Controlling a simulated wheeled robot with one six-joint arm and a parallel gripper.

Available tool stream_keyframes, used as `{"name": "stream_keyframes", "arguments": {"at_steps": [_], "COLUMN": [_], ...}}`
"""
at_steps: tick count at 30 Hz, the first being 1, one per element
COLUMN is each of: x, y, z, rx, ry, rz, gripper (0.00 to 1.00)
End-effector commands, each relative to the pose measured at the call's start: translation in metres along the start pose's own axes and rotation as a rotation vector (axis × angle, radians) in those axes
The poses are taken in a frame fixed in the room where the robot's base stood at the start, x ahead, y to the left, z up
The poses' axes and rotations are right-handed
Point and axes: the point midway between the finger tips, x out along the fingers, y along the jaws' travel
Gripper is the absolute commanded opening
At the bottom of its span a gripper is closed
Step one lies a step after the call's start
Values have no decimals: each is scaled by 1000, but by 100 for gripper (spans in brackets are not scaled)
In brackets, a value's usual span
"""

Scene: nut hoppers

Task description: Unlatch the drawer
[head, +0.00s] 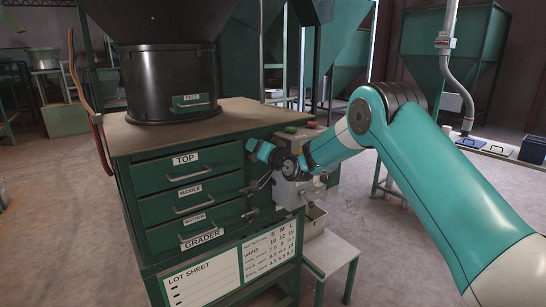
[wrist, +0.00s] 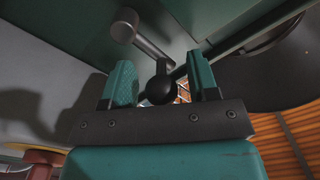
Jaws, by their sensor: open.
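The green cabinet has three drawers labelled TOP (head: 188,169), MIDDLE (head: 190,203) and BOTTOM (head: 195,231), all closed flush. Dark latch levers stand at the drawers' right edge; one latch lever (head: 250,213) shows below my gripper (head: 264,178). My gripper is at the cabinet's right front corner, partly covering the upper latch. In the wrist view my gripper (wrist: 162,80) is open, with a black ball knob (wrist: 160,89) on a rod between its two teal fingers. Whether the fingers touch the knob cannot be told.
A black hopper base (head: 168,85) stands on the cabinet top. A control box with coloured buttons (head: 291,130) and a small white table (head: 335,255) are to the right. A lot sheet board (head: 205,285) is below the drawers. Floor is clear at left.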

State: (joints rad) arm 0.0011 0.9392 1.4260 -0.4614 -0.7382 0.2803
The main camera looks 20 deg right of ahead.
Motion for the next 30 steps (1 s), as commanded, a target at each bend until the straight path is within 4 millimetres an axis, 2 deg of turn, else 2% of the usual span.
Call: {"name": "stream_keyframes", "arguments": {"at_steps": [5,18,24,30], "x": [-27,-133,-161,-169], "y": [2,4,2,0], "z": [2,3,1,0], "rx": [2,1,0,0], "ry": [1,4,3,1], "rz": [2,3,2,0], "gripper": [54,54,54,54]}}
